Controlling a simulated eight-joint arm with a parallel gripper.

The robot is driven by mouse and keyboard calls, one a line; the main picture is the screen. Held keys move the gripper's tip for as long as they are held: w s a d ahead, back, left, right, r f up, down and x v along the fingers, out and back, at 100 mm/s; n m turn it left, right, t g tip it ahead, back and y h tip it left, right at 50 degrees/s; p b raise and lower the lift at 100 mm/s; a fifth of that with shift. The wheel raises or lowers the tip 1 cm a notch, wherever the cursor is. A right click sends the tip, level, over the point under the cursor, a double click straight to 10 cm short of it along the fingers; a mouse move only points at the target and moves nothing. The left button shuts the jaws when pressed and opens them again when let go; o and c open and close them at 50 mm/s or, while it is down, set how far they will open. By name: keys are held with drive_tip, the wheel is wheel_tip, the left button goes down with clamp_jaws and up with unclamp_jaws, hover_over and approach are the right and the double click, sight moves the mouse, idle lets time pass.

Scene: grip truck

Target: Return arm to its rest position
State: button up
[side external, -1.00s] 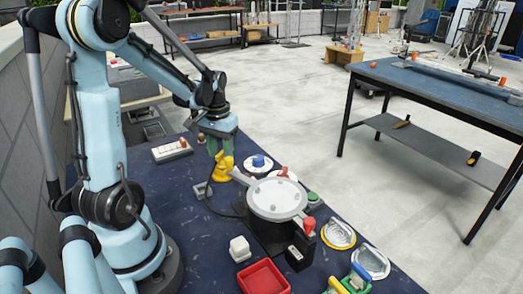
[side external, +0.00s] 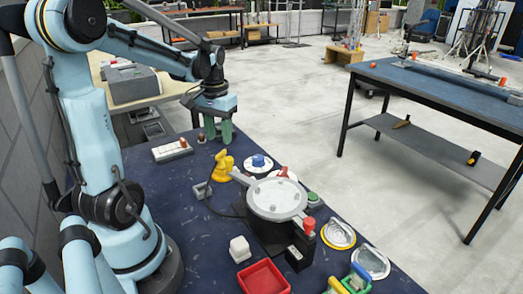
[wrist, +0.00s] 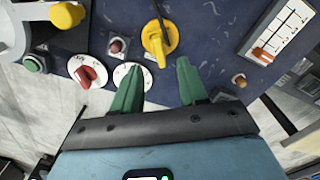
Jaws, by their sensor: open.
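My gripper (side external: 213,132) hangs above the far end of the dark blue table (side external: 185,215), with its two green fingers pointing down. In the wrist view the green fingers (wrist: 158,88) are spread apart with nothing between them. The yellow handle-like piece (side external: 223,166) stands on the table, below and slightly right of my gripper in the side view. It also shows in the wrist view (wrist: 155,45), beyond the fingertips and apart from them.
Near my gripper are a white slider box (side external: 171,150), a small brown knob (side external: 201,138) and a white dial with a blue knob (side external: 258,163). A round grey lidded device (side external: 277,199), a red tray (side external: 263,277) and a white block (side external: 240,248) stand nearer. Air above the table is clear.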

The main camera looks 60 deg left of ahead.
drive_tip(key=shift+d, duration=0.1)
drive_tip(key=d+m+t, duration=0.2)
drive_tip(key=d, duration=0.5)
drive_tip(key=w+d+r+m+t, duration=0.1)
drive_tip(key=d+m+t, duration=0.1)
drive_tip(key=d, duration=0.5)
drive_tip(key=d+r+m+t, duration=0.1)
drive_tip(key=d+m+t, duration=0.1)
drive_tip(key=d, duration=0.5)
drive_tip(key=shift+w+d+r+m+t, duration=0.2)
drive_tip(key=shift+r+m+t, duration=0.1)
drive_tip(key=shift+t, duration=0.3)
